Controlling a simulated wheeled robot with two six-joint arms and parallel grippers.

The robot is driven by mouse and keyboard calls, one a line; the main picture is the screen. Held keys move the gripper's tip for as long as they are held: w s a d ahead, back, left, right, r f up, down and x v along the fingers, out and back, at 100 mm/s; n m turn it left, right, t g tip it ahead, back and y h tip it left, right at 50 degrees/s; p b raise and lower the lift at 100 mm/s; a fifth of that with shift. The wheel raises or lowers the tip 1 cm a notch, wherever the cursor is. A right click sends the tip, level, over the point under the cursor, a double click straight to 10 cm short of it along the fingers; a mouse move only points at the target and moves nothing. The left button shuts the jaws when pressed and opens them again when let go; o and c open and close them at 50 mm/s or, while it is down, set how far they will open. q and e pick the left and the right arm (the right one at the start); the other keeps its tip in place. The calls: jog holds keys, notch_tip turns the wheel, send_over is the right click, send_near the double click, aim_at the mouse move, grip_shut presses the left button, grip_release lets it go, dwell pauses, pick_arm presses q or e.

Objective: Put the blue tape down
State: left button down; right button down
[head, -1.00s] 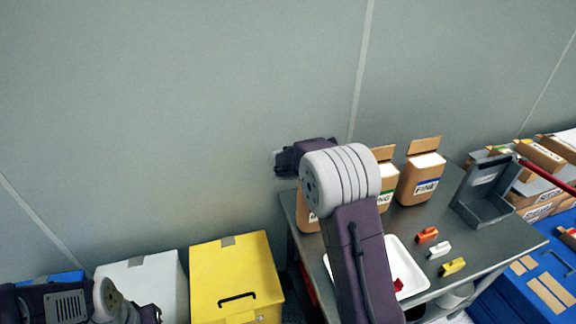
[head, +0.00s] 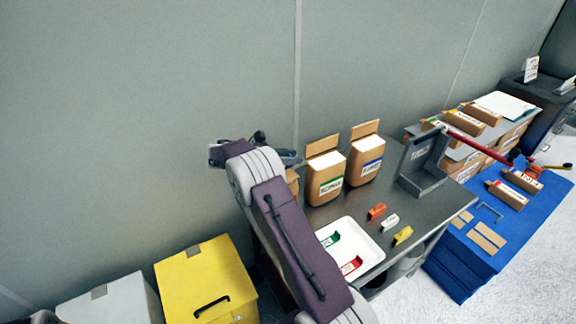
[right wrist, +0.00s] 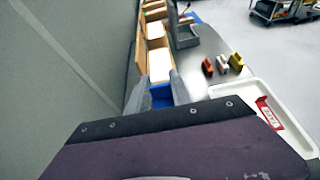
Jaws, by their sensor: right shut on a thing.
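The blue tape (right wrist: 161,96) shows as a blue patch between the two grey fingers of my right gripper (right wrist: 157,92) in the right wrist view. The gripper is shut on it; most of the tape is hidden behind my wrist. In the head view my right gripper (head: 290,157) is small and partly hidden beyond my arm, near the wall and the back left of the grey table (head: 340,205). I cannot make out the tape there. My left gripper is outside both current views.
A white tray (head: 367,239) with green-labelled and red-labelled pieces lies at the table's front. Orange (head: 377,211), white (head: 390,222) and yellow (head: 403,236) pieces lie right of it. Cardboard bags (head: 325,187) and a grey stand (head: 424,165) are behind. A yellow box (head: 205,280) stands left.

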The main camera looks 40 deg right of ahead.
aim_at(289, 173)
jog(key=shift+w+a+f, duration=0.25)
jog(key=shift+w+a, duration=0.05)
jog(key=shift+w, duration=0.05)
notch_tip(289, 173, down, 4)
jog(key=shift+r+p, duration=0.1)
jog(key=shift+p, duration=0.25)
jog(key=shift+f, duration=0.2)
jog(key=c, duration=1.1)
grip_release()
jog(key=shift+c, duration=0.2)
jog(key=shift+a+r, duration=0.15)
jog(key=shift+r, duration=0.05)
jog(key=b+v, duration=0.2)
jog(key=v, duration=0.9)
jog(key=shift+a+r, duration=0.15)
jog(key=shift+a, duration=0.2)
